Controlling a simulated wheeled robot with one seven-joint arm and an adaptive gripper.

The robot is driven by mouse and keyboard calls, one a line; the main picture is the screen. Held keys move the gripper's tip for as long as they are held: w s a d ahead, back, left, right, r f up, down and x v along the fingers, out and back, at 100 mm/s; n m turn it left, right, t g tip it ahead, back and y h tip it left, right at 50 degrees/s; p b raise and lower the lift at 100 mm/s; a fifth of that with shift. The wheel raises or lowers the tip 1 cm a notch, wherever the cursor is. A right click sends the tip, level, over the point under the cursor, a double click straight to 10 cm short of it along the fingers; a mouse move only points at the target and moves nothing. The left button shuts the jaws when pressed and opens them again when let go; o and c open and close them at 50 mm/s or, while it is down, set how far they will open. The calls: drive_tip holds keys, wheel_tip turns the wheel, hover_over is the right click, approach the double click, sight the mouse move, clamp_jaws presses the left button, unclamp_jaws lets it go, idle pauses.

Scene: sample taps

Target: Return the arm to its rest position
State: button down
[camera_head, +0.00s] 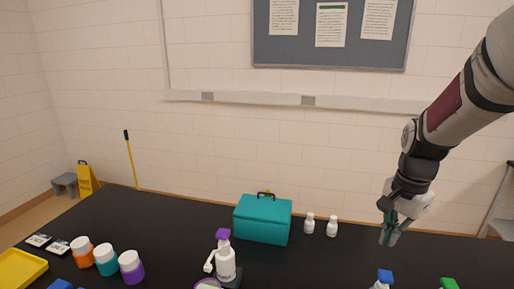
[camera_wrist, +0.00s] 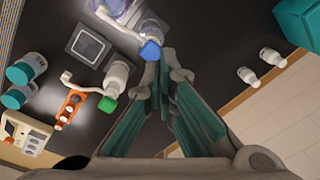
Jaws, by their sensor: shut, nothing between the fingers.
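My gripper (camera_head: 389,236) hangs from my arm over the right part of the black table (camera_head: 330,265), with its fingertips pointing down. In the wrist view my gripper (camera_wrist: 165,62) shows its teal finger pads close together at the tips, with nothing held between them. Below it stand a white bottle with a blue tap (camera_wrist: 150,50) and a white bottle with a green tap (camera_wrist: 107,103). Their tops show at the bottom edge of the head view, as the blue tap (camera_head: 385,276) and the green tap (camera_head: 449,284).
A teal case (camera_head: 262,220) and two small white bottles (camera_head: 320,226) stand toward the back. A purple-topped dispenser (camera_head: 224,262), several lidded jars (camera_head: 106,260) and a yellow tray (camera_head: 20,269) are at left. An orange rack (camera_wrist: 69,108) shows in the wrist view. The space above the table is open.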

drive_tip(key=s+a+r+n+t+b, duration=0.1)
drive_tip(key=s+a+r+n+t, duration=0.1)
drive_tip(key=s+a+r+n, duration=0.3)
drive_tip(key=s+a+r+n+t+b, duration=0.1)
drive_tip(key=s+a+r+n+t, duration=0.1)
drive_tip(key=s+a+r+n, duration=0.3)
drive_tip(key=s+a+n, duration=0.3)
drive_tip(key=s, duration=0.2)
drive_tip(key=shift+t+b, duration=0.35)
drive_tip(key=shift+t, duration=0.05)
